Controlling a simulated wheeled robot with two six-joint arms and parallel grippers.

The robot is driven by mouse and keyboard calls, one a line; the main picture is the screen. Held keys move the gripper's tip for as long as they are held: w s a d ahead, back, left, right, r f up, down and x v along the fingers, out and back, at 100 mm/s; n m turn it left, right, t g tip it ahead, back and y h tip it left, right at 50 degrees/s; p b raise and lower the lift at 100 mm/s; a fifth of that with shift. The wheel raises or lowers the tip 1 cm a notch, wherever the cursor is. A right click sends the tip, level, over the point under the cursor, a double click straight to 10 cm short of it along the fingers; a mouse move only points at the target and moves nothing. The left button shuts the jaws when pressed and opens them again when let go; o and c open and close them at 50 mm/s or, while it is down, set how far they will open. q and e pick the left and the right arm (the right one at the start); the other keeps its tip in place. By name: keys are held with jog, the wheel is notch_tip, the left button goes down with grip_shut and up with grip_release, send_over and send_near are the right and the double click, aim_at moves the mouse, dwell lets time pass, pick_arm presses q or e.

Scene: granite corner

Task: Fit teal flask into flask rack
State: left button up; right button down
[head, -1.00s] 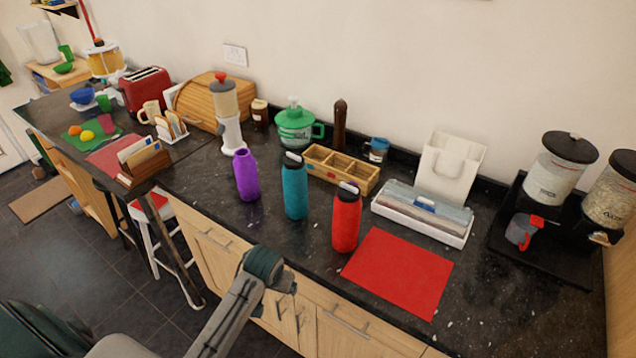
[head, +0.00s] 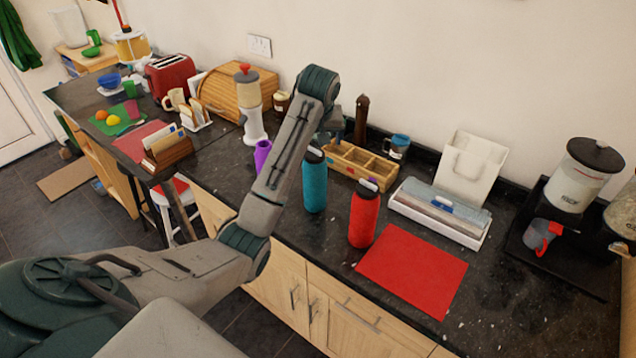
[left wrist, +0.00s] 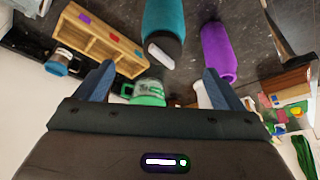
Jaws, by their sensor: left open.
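The teal flask (head: 314,182) stands upright on the dark counter, between the purple flask (head: 262,156) and the red flask (head: 363,214). The flask rack is a wooden box with open compartments (head: 352,165) just behind the teal and red flasks; its compartments look empty. In the left wrist view the teal flask (left wrist: 163,28), the purple flask (left wrist: 218,52) and the rack (left wrist: 101,38) lie ahead of my left gripper (left wrist: 158,84). The gripper is open with nothing between its fingers. My right gripper does not show.
A red mat (head: 412,270) lies at the front right.

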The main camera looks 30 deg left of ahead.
aim_at(315, 152)
pick_arm(q)
jog(key=b+x, duration=0.2)
jog(key=b, duration=0.1)
jog(key=shift+w+a+f, duration=0.15)
jog(key=shift+a, duration=0.05)
jog(key=shift+w+a+f+p, duration=0.25)
jog(key=shift+w+f+p, duration=0.3)
jog(key=shift+f, duration=0.15)
jog(key=shift+a+f, duration=0.1)
jog(key=shift+f, duration=0.2)
jog(key=p+x, duration=0.3)
jog(key=x, duration=0.1)
jog(key=shift+s+a+f, duration=0.1)
jog(key=shift+s, duration=0.05)
jog(key=shift+a+f+p, duration=0.15)
jog(key=shift+f+p, duration=0.15)
jog(key=shift+f, duration=0.3)
jog(key=c, duration=1.4)
jog(key=shift+r, duration=0.1)
jog(key=c, duration=0.3)
